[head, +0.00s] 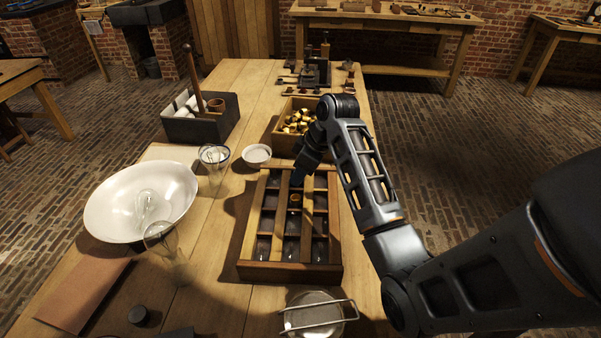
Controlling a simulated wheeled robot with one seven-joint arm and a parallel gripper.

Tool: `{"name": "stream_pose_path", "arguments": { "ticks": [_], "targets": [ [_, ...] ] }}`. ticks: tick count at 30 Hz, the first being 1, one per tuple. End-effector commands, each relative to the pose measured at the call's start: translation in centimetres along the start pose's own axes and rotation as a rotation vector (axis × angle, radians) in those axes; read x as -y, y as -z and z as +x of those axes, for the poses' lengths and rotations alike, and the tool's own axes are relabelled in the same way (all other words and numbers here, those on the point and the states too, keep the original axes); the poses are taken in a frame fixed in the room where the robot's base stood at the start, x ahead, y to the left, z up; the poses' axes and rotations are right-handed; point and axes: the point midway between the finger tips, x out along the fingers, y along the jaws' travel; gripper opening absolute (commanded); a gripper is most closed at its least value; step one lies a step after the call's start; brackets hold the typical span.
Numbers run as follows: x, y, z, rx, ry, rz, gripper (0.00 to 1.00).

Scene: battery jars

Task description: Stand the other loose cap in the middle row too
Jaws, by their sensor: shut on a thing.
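The divided wooden tray (339,272) lies on the bench, with three rows of dark compartments running away from me. A small round brown cap (295,198) shows in the middle row, towards the far end. My gripper (298,182) points down over the far end of that middle row, just beyond this cap. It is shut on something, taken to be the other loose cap. My gripper hides the held thing, so its tilt and whether it touches the tray cannot be told. Clear glassy shapes show in the near compartments.
A wooden box of brass-coloured pieces (277,137) stands just beyond the tray. A white bowl (101,207), glass jars (215,178), a small white dish (257,154) and a dark caddy (205,127) stand left.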

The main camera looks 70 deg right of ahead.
Motion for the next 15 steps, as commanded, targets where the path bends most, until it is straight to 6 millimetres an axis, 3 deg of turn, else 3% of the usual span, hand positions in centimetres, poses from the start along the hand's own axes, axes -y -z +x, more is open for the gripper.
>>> {"name": "stream_pose_path", "arguments": {
  "ticks": [1,12,13,15],
  "targets": [
    [0.15,-0.85,0.97,0.017,0.008,0.011,0.0],
    [0.2,-1.26,1.86,0.017,0.007,0.011,0.0],
    [0.2,-1.27,1.88,0.017,0.007,0.011,0.29],
    [0.2,-1.27,1.91,0.017,0.007,0.011,0.36]
  ]
}}
